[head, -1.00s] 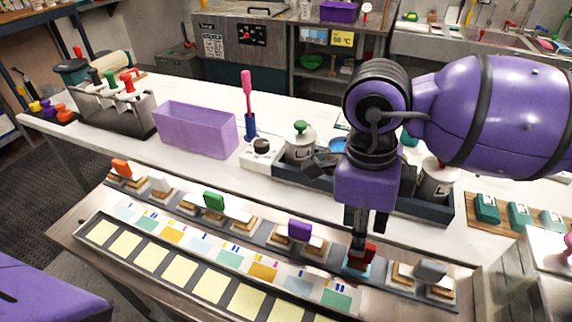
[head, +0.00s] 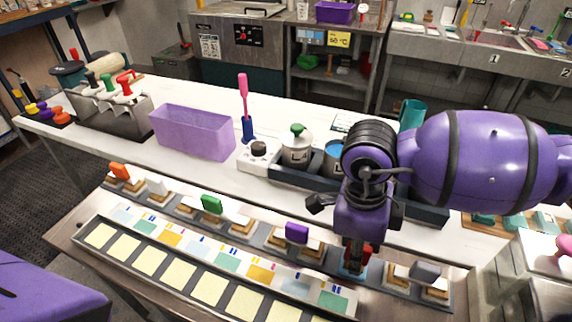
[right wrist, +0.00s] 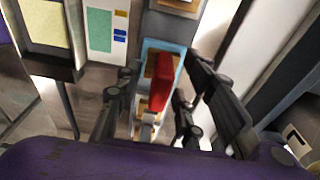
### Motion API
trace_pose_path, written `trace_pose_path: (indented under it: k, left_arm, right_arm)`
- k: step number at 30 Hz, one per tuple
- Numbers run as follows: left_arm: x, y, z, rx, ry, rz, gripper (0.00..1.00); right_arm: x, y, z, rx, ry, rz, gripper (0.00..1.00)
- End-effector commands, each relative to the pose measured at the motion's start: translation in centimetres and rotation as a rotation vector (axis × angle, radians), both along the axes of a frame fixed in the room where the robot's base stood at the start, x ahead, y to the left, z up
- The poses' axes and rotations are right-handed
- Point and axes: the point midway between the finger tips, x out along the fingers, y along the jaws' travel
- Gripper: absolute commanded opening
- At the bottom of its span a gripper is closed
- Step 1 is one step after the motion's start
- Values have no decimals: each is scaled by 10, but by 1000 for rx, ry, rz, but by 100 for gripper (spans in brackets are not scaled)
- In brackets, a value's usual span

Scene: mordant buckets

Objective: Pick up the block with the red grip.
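The block with the red grip (right wrist: 161,82) stands in a light-blue-edged place on the rack near its right end. In the head view my right gripper (head: 355,262) is lowered over it and hides most of it. In the right wrist view the fingers of my right gripper (right wrist: 155,100) stand apart on either side of the red grip, with gaps visible. The gripper is open; I see no firm contact. My left gripper is not in view.
The same rack holds blocks with orange (head: 119,171), green (head: 211,204), purple (head: 297,232) and grey (head: 425,271) grips. Yellow pads (head: 210,288) lie in front. Behind stand a purple bin (head: 192,132) and a dark tray with lidded pots (head: 297,146).

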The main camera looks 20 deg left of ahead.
Motion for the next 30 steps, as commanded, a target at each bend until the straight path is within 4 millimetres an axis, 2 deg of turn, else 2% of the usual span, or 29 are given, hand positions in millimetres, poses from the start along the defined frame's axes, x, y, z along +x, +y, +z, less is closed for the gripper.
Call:
trace_pose_path:
  k: [2,9,10,23,26,30]
  left_arm:
    - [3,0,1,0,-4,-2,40]
    - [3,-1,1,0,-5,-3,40]
    - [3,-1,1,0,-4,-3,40]
    - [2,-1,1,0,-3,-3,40]
    - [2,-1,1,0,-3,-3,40]
    - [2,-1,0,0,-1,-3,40]
  right_arm:
    - [0,0,0,0,0,0,33]
    - [0,0,0,0,0,-1,2]
    - [0,0,0,0,0,-1,0]
    - [0,0,3,0,-1,-1,0]
    - [1,0,9,0,-1,-1,0]
    - [1,0,27,2,-4,-1,0]
